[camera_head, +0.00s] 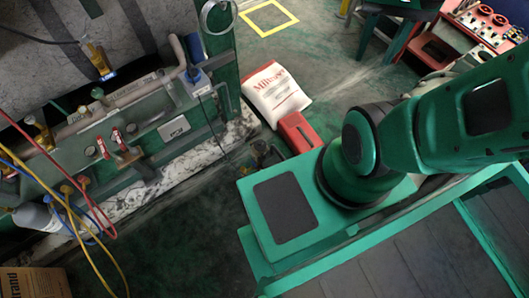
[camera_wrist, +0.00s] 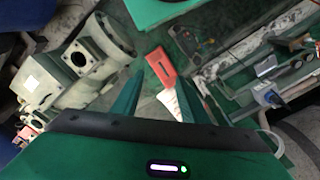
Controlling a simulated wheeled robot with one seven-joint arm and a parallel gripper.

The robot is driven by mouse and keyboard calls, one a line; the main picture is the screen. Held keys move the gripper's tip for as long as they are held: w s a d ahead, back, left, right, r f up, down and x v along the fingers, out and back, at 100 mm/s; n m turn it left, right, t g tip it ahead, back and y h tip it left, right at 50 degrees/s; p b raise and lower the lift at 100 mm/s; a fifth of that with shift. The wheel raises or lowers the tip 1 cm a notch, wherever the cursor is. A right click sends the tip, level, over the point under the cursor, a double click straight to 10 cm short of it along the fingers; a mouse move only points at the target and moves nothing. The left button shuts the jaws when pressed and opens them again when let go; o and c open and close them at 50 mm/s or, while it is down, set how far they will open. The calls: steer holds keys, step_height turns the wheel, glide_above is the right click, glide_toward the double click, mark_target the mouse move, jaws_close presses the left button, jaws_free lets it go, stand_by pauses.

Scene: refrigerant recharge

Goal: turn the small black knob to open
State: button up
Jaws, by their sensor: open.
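I cannot make out the small black knob for certain in either view. In the head view the pipe panel (camera_head: 150,125) on the left carries red-handled valves (camera_head: 103,150), brass fittings and hoses; any small knob there is too small to tell. Part of a pipe rack (camera_wrist: 250,75) shows at the right of the wrist view. My gripper (camera_wrist: 161,78) is open and empty in the wrist view, its two green fingers apart and touching nothing. My gripper is outside the head view.
A red box (camera_head: 298,132) and a white bag (camera_head: 275,93) lie on the floor right of the panel. Yellow, red and blue hoses (camera_head: 72,222) hang at the left. A large pale machine (camera_wrist: 75,65) stands left in the wrist view. A red bench (camera_head: 480,30) stands top right.

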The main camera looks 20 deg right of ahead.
steer(key=w+a+f+m+h, duration=0.2)
steer(key=w+a+f+m, duration=0.1)
steer(key=w+f, duration=2.25)
steer(key=m+y, duration=0.2)
steer(key=m, duration=0.2)
glide_toward(263, 154)
step_height(263, 154, down, 8)
steer(key=shift+s+d+f, duration=0.15)
